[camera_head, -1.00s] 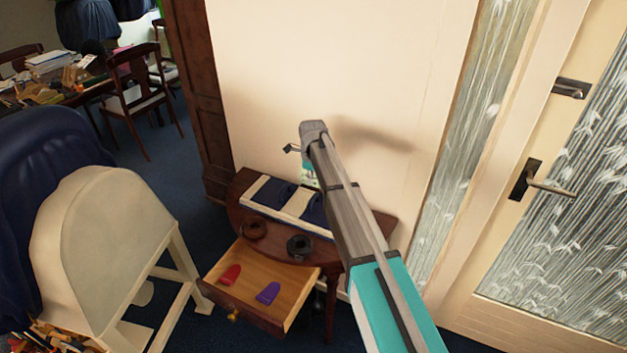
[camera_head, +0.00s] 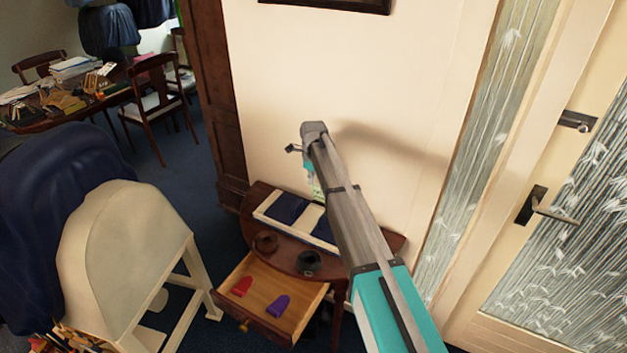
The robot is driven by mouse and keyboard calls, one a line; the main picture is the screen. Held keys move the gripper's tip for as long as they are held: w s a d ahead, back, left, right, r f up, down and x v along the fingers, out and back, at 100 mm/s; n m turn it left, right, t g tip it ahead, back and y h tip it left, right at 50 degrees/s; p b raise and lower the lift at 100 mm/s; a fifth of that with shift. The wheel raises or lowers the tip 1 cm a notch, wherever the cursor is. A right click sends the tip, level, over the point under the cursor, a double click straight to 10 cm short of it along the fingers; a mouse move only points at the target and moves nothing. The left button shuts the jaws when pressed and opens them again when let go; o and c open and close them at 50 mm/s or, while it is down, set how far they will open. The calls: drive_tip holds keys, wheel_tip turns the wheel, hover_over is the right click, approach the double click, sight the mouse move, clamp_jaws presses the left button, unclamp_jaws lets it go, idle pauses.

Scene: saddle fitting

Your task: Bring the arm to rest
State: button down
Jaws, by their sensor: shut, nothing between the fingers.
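My arm (camera_head: 345,215) reaches up from the lower right across the middle of the view. Its grey bend (camera_head: 314,130) is in front of the cream wall. My gripper (camera_head: 292,149) shows small and dark just left of that bend, in the air above the side table. It is shut, holds nothing, and touches nothing that I can see. Part of the arm beyond the bend is hidden behind the nearer links.
A cream stand (camera_head: 130,255) is left; a glazed door (camera_head: 560,210) is right.

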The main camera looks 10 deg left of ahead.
idle(0.5)
drive_tip(key=s+d+n, duration=2.2)
drive_tip(key=s+d, duration=0.8)
drive_tip(key=s, duration=0.2)
drive_tip(key=shift+d, duration=0.2)
